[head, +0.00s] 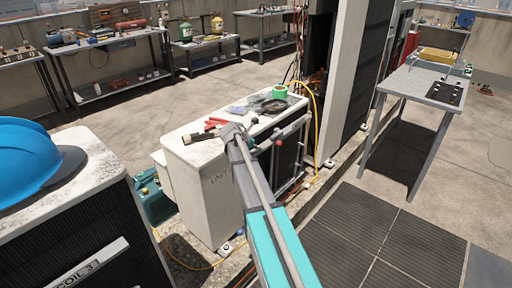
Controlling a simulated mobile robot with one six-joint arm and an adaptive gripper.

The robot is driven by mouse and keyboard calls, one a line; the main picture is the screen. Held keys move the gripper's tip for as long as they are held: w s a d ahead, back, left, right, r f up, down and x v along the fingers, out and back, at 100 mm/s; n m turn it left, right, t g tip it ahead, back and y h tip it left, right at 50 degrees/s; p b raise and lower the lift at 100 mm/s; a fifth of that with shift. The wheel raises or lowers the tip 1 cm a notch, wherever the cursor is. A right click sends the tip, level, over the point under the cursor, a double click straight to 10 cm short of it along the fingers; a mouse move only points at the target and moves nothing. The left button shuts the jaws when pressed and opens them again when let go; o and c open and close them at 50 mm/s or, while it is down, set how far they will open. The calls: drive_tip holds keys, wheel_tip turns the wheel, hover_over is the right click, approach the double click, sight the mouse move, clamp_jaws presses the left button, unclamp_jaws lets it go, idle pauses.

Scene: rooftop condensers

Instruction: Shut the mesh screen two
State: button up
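The middle condenser unit has a worn white cabinet (205,190) with partly hidden lettering on its side. A dark mesh panel in a pale frame (288,158) is on its right side, and this appears to be the mesh screen. A small red knob (278,143) shows at its upper left. I cannot tell how far the screen stands open. My teal and grey arm crosses in front of the cabinet and hides the panel's left part. No gripper fingers can be made out.
Tools, a green tape roll (279,91) and dark coiled material lie on the cabinet top. A yellow hose (317,110) runs down beside it. A unit marked COIL 3 with a blue hard hat (28,160) stands at left. Dark floor mats (350,220) lie clear at right.

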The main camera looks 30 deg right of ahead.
drive_tip(key=shift+o, duration=1)
drive_tip(key=shift+s+a, duration=0.15)
drive_tip(key=shift+s, duration=0.05)
drive_tip(key=shift+o, duration=0.6)
drive_tip(key=shift+s+a+f+m, duration=0.15)
drive_tip(key=shift+s+a+m, duration=0.05)
drive_tip(key=shift+a+m, duration=0.1)
drive_tip(key=s+a+f+m+g+y, duration=0.1)
drive_tip(key=s+a+m+y, duration=0.3)
drive_tip(key=s+a+m, duration=0.7)
drive_tip(key=s+a+f+m+g+y, duration=0.2)
drive_tip(key=s+a+f+m+y, duration=0.2)
drive_tip(key=s+a+m, duration=0.6)
drive_tip(key=s+a, duration=0.4)
drive_tip(key=s, duration=0.3)
drive_tip(key=shift+s+a+m, duration=0.15)
drive_tip(key=shift+s+m, duration=0.2)
drive_tip(key=shift+m, duration=0.05)
drive_tip(key=shift+s, duration=0.15)
